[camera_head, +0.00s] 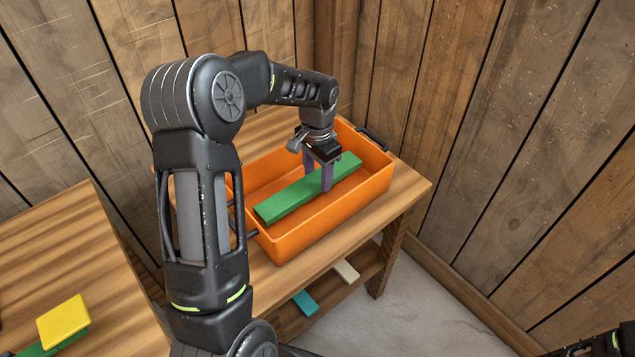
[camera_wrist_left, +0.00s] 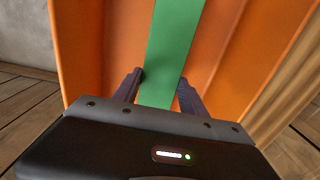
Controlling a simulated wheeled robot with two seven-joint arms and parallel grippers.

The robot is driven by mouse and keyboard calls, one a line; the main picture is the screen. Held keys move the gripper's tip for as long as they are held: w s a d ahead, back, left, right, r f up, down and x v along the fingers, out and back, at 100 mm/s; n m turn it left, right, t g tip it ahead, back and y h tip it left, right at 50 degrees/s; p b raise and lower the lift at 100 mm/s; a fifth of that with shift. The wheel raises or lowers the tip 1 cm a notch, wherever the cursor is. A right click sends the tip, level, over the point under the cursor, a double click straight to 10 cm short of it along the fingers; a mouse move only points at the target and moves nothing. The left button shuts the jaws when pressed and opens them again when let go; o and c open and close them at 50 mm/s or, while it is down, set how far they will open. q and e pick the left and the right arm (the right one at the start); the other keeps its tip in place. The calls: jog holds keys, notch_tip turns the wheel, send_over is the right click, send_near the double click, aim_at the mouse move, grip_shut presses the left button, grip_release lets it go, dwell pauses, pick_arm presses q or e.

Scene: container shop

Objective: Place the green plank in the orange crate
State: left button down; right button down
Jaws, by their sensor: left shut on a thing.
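The green plank (camera_head: 307,190) is a long flat bar lying lengthwise inside the orange crate (camera_head: 335,213), within its walls. My left gripper (camera_head: 318,180) reaches down into the crate and is shut on the plank, one finger on each side. In the left wrist view the plank (camera_wrist_left: 172,50) runs between the two fingers (camera_wrist_left: 158,90), with the orange crate (camera_wrist_left: 82,50) on both sides. I cannot tell whether the plank touches the crate floor. Part of my right arm shows at the bottom right corner of the head view; its gripper is not visible.
The crate stands on a wooden table (camera_head: 400,205) with a lower shelf holding a teal piece (camera_head: 305,303) and a cream piece (camera_head: 346,271). A second table (camera_head: 60,255) at left holds a yellow block (camera_head: 63,321) on a green piece. Wooden walls stand close behind and right.

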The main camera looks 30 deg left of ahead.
aim_at(318, 179)
pick_arm(q)
notch_tip(318, 179, down, 3)
jog(key=shift+f, duration=0.1)
jog(key=shift+f, duration=0.15)
jog(key=c, duration=0.6)
grip_release()
jog(key=shift+c, duration=0.2)
